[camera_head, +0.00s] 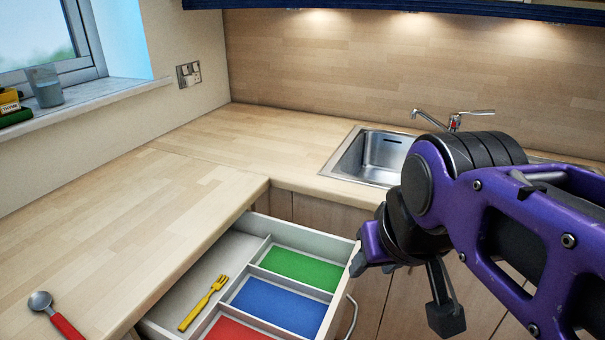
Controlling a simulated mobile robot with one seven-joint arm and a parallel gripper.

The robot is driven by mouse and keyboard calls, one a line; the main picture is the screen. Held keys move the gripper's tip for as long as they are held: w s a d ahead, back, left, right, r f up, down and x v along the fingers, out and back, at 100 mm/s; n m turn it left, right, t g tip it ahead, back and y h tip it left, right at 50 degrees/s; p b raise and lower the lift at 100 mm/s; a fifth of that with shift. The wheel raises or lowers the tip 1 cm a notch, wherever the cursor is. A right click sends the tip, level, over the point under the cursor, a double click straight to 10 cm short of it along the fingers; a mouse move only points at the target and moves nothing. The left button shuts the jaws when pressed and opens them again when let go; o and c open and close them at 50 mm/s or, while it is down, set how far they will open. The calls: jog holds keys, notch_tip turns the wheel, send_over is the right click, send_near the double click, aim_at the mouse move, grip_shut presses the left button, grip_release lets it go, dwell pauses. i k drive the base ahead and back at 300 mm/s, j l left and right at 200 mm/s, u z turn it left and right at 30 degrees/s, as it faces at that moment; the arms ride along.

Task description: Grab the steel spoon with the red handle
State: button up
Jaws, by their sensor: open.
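The steel spoon (41,301) lies on the wooden worktop at the lower left. Its round steel bowl points up and left, and its red handle (66,327) runs down to the bottom edge of the picture, where its end is cut off. My gripper (402,290) is at the lower right, far to the right of the spoon, beside the right side of the open drawer. Its two dark fingers are spread apart and hold nothing.
An open drawer (246,227) has green, blue and red compartments; a yellow fork (203,304) lies in its left section. A sink (372,157) with a tap (453,120) is behind my arm. The worktop (125,215) around the spoon is clear.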

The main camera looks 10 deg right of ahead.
aim_at(40, 301)
jog(key=k, duration=0.35)
jog(key=u, duration=1.7)
jog(key=i+j+u, duration=0.15)
jog(key=j, duration=0.2)
jog(key=i+j+u, duration=0.15)
jog(key=j, duration=0.2)
jog(key=i+j+u, duration=0.1)
jog(key=j, duration=0.25)
jog(key=k+l+u, duration=0.1)
jog(key=l+u, duration=0.2)
jog(key=k+z, duration=0.1)
